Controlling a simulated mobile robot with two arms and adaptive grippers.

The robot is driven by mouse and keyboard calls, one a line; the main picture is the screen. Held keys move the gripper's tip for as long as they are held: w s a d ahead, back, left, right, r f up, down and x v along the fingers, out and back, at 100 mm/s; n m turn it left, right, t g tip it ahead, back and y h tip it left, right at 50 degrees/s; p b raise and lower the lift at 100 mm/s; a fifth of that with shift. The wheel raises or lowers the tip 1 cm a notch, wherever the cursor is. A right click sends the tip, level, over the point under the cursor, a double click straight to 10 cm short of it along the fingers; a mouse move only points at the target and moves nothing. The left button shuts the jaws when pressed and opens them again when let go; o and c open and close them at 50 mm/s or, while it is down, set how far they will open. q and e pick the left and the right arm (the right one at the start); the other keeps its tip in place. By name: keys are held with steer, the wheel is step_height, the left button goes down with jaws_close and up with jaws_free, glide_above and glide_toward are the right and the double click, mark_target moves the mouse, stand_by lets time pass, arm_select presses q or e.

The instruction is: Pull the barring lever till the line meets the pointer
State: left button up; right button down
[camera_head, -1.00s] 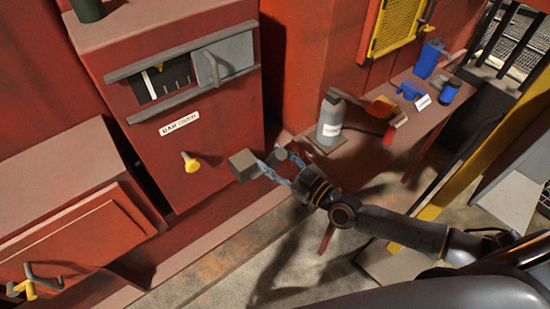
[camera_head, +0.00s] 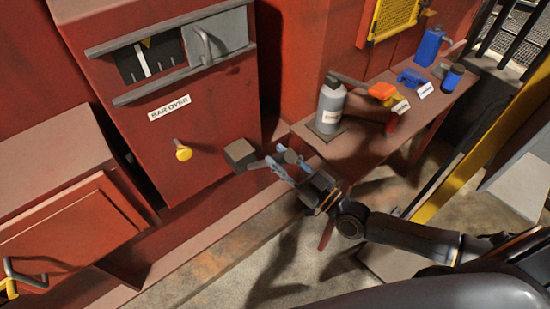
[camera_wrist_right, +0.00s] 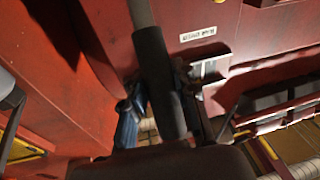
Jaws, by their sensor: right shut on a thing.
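The barring lever (camera_head: 257,164) juts out from the front of the red cabinet at a square grey block (camera_head: 240,154). My right gripper (camera_head: 287,164) is shut on its dark grip, with blue fingers on either side. In the right wrist view the dark lever grip (camera_wrist_right: 160,80) runs between the fingers. Above, a black window (camera_head: 163,57) shows a thick white line (camera_head: 142,61) and thinner marks. The yellow pointer (camera_head: 147,43) is at the window's top; the thick line stands just below it, slightly left. My left gripper is not in view.
A grey sliding cover (camera_head: 222,35) with a handle sits right of the window. A yellow knob (camera_head: 183,153) sticks out below the "BAR OVER" label (camera_head: 169,107). A red bench (camera_head: 360,150) at right holds a grey bottle (camera_head: 331,106) and blue items. Floor is clear in front.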

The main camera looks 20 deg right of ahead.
steer(key=shift+t+y, duration=0.5)
steer(key=shift+t, duration=0.3)
steer(key=s+f+b, duration=0.1)
steer(key=b, duration=0.1)
steer(key=s+d+f+b, duration=0.1)
steer(key=s+f+b, duration=0.1)
steer(key=c, duration=1)
jaws_free()
steer(key=v, duration=1.2)
steer(key=shift+d, duration=0.1)
